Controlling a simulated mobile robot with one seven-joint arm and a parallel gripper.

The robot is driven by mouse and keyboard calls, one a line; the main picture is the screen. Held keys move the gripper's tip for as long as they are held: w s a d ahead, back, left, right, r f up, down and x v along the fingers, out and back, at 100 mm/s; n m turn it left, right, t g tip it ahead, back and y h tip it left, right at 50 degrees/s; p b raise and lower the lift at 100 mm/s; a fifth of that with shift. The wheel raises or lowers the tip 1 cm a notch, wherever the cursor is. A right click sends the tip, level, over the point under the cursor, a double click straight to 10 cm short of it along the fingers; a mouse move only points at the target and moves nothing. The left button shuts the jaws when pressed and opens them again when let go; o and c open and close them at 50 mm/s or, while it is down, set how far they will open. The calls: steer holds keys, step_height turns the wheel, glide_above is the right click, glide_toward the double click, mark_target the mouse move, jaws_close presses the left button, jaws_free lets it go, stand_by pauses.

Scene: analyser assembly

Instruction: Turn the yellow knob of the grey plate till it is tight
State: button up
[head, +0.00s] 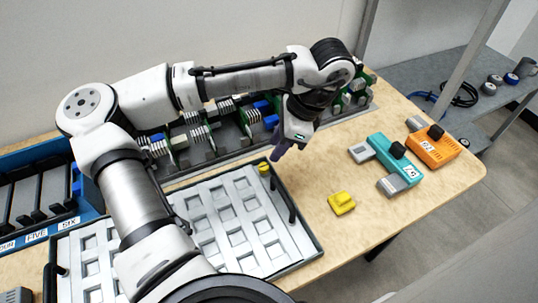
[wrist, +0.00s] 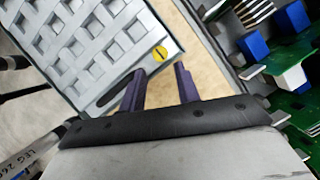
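The grey plate (head: 215,212) lies flat on the table, a light panel with rows of square recesses. Its yellow knob (head: 264,168) sits at the far right corner. In the wrist view the knob (wrist: 159,53) is a round yellow disc with a dark slot, near the plate's (wrist: 85,40) corner. My gripper (head: 278,153) is just above and to the right of the knob in the head view. In the wrist view the two purple fingers of my gripper (wrist: 161,70) are apart with nothing between them, and the knob shows just past their tips.
A black handle (head: 291,208) stands on the plate's right side. A row of green circuit boards (head: 200,135) runs behind it. A loose yellow block (head: 341,203), a teal module (head: 395,163) and an orange module (head: 432,148) lie to the right. Bare table lies between them and the plate.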

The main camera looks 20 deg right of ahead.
steer(key=v, duration=0.7)
steer(key=shift+f, duration=0.1)
